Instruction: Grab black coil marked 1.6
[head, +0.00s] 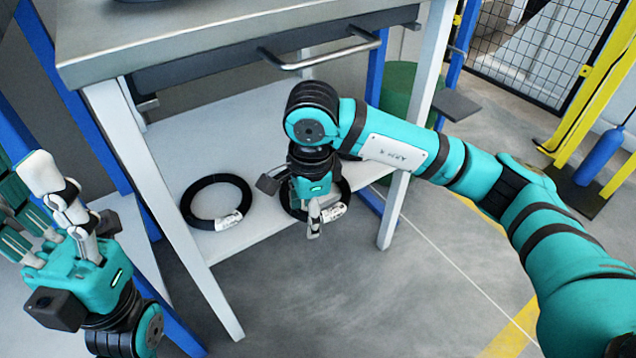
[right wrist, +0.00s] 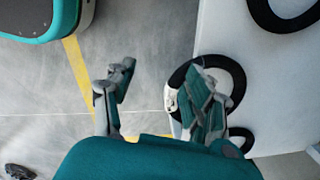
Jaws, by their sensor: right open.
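Two black coils with white tags lie on the lower shelf in the head view, a left coil (head: 186,206) and a right coil (head: 346,190). The writing on the tags is too small to read. My right gripper (head: 314,228) is open, just above the right coil and partly hiding it. In the right wrist view, the right gripper's (right wrist: 160,85) fingers are spread apart, with one finger over a coil (right wrist: 239,78) near the shelf edge. Another coil (right wrist: 262,14) shows at the top right, and part of a further one (right wrist: 247,139) below. My left gripper (head: 50,215) is open and empty at the left.
The table's upper top (head: 230,42) overhangs the lower shelf (head: 262,195), with a drawer handle (head: 320,52) above my right wrist. A white table leg (head: 165,205) stands left of the coils and another (head: 394,205) to the right. Grey floor (head: 440,265) is clear in front.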

